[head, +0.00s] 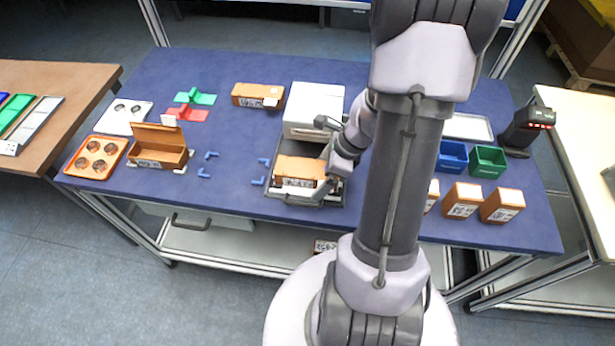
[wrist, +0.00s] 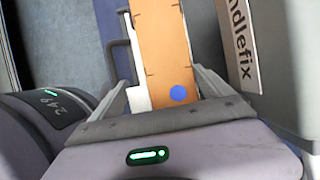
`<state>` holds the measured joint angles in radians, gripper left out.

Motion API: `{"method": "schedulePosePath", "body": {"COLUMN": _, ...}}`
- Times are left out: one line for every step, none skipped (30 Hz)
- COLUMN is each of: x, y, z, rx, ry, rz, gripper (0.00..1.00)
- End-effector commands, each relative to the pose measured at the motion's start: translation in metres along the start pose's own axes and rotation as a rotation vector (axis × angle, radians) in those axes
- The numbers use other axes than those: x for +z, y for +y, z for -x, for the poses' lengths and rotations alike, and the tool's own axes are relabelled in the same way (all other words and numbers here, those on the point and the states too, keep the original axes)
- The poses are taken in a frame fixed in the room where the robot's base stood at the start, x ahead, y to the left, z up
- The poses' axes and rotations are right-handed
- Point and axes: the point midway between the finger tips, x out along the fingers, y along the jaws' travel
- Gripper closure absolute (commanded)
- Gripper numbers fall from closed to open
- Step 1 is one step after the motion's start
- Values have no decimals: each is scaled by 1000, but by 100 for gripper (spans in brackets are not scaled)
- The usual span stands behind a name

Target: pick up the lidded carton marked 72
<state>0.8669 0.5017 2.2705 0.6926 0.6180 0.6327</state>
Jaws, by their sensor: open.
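An orange-brown carton (head: 300,171) with a white printed label sits in a dark grey tray in front of the white box-shaped machine. I cannot read the number on it. In the wrist view an orange carton top (wrist: 163,45) with a blue dot lies between the two fingers of my gripper (wrist: 168,88). The fingers are apart, one on each side of it; whether they touch it I cannot tell. In the head view my gripper (head: 322,178) is at the carton's right end, partly hidden by my own arm.
The white machine (head: 312,108) stands close behind the carton. Another labelled carton (head: 258,95) lies at the back. An open carton (head: 158,152) and an orange tray (head: 97,157) are at left. Cartons (head: 462,200), blue and green bins (head: 487,161) and a scanner (head: 525,128) are at right.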

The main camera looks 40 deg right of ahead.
Motion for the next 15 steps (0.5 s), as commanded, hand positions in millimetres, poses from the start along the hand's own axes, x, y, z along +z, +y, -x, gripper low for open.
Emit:
{"method": "schedulePosePath", "body": {"x": 0, "y": 0, "z": 1, "rx": 0, "ry": 0, "rz": 0, "gripper": 10}}
{"method": "schedulePosePath", "body": {"x": 0, "y": 0, "z": 1, "rx": 0, "ry": 0, "rz": 0, "gripper": 10}}
{"method": "schedulePosePath", "body": {"x": 0, "y": 0, "z": 1, "rx": 0, "ry": 0, "rz": 0, "gripper": 18}}
{"method": "schedulePosePath", "body": {"x": 0, "y": 0, "z": 1, "rx": 0, "ry": 0, "rz": 0, "gripper": 24}}
{"method": "schedulePosePath", "body": {"x": 0, "y": 0, "z": 1, "rx": 0, "ry": 0, "rz": 0, "gripper": 30}}
{"method": "schedulePosePath", "body": {"x": 0, "y": 0, "z": 1, "rx": 0, "ry": 0, "rz": 0, "gripper": 38}}
{"method": "schedulePosePath", "body": {"x": 0, "y": 0, "z": 1, "rx": 0, "ry": 0, "rz": 0, "gripper": 43}}
{"method": "schedulePosePath", "body": {"x": 0, "y": 0, "z": 1, "rx": 0, "ry": 0, "rz": 0, "gripper": 49}}
{"method": "schedulePosePath", "body": {"x": 0, "y": 0, "z": 1, "rx": 0, "ry": 0, "rz": 0, "gripper": 56}}
{"method": "schedulePosePath", "body": {"x": 0, "y": 0, "z": 1, "rx": -1, "ry": 0, "rz": 0, "gripper": 56}}
{"method": "schedulePosePath", "body": {"x": 0, "y": 0, "z": 1, "rx": -1, "ry": 0, "rz": 0, "gripper": 56}}
{"method": "schedulePosePath", "body": {"x": 0, "y": 0, "z": 1, "rx": -1, "ry": 0, "rz": 0, "gripper": 56}}
{"method": "schedulePosePath", "body": {"x": 0, "y": 0, "z": 1, "rx": -1, "ry": 0, "rz": 0, "gripper": 56}}
{"method": "schedulePosePath", "body": {"x": 0, "y": 0, "z": 1, "rx": -1, "ry": 0, "rz": 0, "gripper": 56}}
{"method": "schedulePosePath", "body": {"x": 0, "y": 0, "z": 2, "rx": -1, "ry": 0, "rz": 0, "gripper": 56}}
